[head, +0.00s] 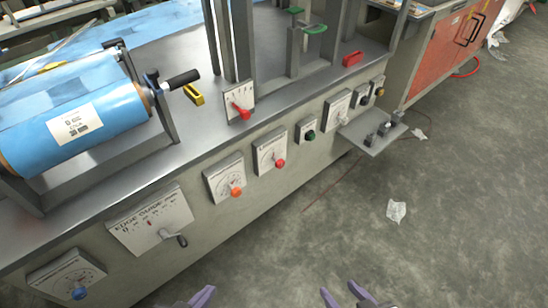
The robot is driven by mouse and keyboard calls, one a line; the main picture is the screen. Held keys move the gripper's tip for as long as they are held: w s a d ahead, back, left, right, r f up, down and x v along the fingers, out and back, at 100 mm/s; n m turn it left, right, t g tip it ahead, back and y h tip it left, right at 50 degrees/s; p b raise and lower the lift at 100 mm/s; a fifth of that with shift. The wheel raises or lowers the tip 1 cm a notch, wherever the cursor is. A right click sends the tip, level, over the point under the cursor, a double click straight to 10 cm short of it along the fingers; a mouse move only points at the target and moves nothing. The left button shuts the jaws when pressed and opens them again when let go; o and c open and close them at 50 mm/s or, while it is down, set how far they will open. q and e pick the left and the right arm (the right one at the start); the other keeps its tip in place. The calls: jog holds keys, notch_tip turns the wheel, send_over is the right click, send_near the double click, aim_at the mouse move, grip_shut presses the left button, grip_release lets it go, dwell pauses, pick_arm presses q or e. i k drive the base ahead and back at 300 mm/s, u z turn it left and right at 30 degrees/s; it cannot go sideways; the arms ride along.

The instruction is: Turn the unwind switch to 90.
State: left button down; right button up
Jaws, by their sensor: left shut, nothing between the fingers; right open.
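Several white dial plates line the front of the grey machine (230,215). One has a blue knob (80,293) at the lower left, one an orange knob (237,192), and one a red knob (279,163). Their lettering is too small to read, so I cannot tell which is the unwind switch. My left gripper (203,296) shows its purple fingertips at the bottom edge, shut and empty. My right gripper (344,294) is at the bottom edge right of it, open and empty. Both are apart from the dials.
The edge guide plate (150,218) has a dark crank (175,238) sticking out. A blue film roll (85,122) sits above. A red lever (241,111), green button (311,135) and small shelf (372,134) are further right. The floor (400,240) is mostly clear, with paper scraps.

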aim_at(280, 163)
jog(key=z, duration=0.55)
jog(key=k, duration=0.65)
jog(key=z, duration=0.4)
jog(key=i, duration=0.95)
jog(key=u, duration=1.25)
jog(key=i, duration=0.4)
jog(key=u, duration=0.35)
